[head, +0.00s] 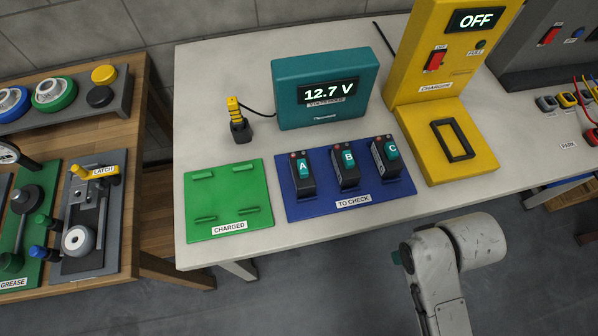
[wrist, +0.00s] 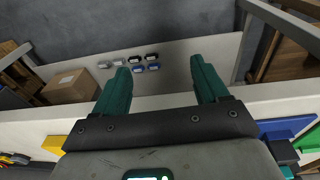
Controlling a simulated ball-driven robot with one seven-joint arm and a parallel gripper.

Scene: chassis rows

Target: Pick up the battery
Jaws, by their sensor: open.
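Three dark batteries with teal tops stand in a row on the blue TO CHECK tray (head: 350,203) in the head view: battery A (head: 303,178), battery B (head: 346,167) and battery C (head: 386,158). My gripper (wrist: 160,70) shows in the wrist view with two teal fingers spread apart and nothing between them. It is over the table's edge, apart from the batteries. The blue tray shows at the right of the wrist view (wrist: 285,127). In the head view my arm is at the lower right, in front of the table; its fingers are mostly hidden.
A green CHARGED tray (head: 228,190) lies left of the blue one. Behind stand a teal voltmeter (head: 290,85) reading 12.7 V and a black-yellow probe (head: 239,125). The yellow charger (head: 475,150) reads OFF, its black-rimmed slot empty. A wooden table (head: 150,225) is at left.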

